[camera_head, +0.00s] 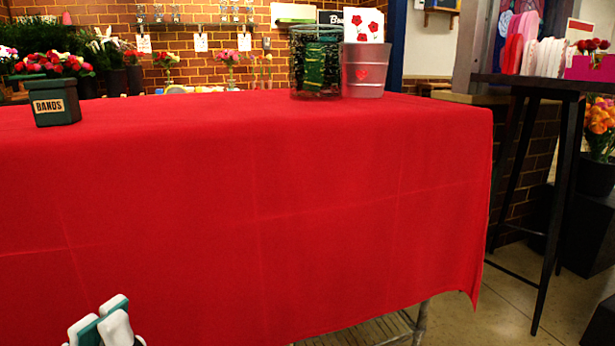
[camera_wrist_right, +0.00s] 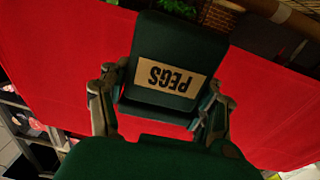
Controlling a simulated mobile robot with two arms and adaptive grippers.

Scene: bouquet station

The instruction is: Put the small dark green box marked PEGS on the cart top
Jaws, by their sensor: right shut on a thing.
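The small dark green box marked PEGS (camera_wrist_right: 180,40) is held in my right gripper (camera_wrist_right: 163,92). The right wrist view shows one finger on each side of it, and its pale label reads upside down. The box is not visible in the head view. A top covered by a red cloth (camera_head: 250,150) fills the middle of the head view, with a metal leg and wire shelf below; I take it for the cart. Red cloth also lies behind the box in the wrist view. My left gripper (camera_head: 100,325) is low at the cloth's front; its opening is unclear.
A dark green box marked BANDS (camera_head: 54,108) stands at the cloth's far left. The cloth's middle is clear. A dark tall table (camera_head: 530,82) stands right.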

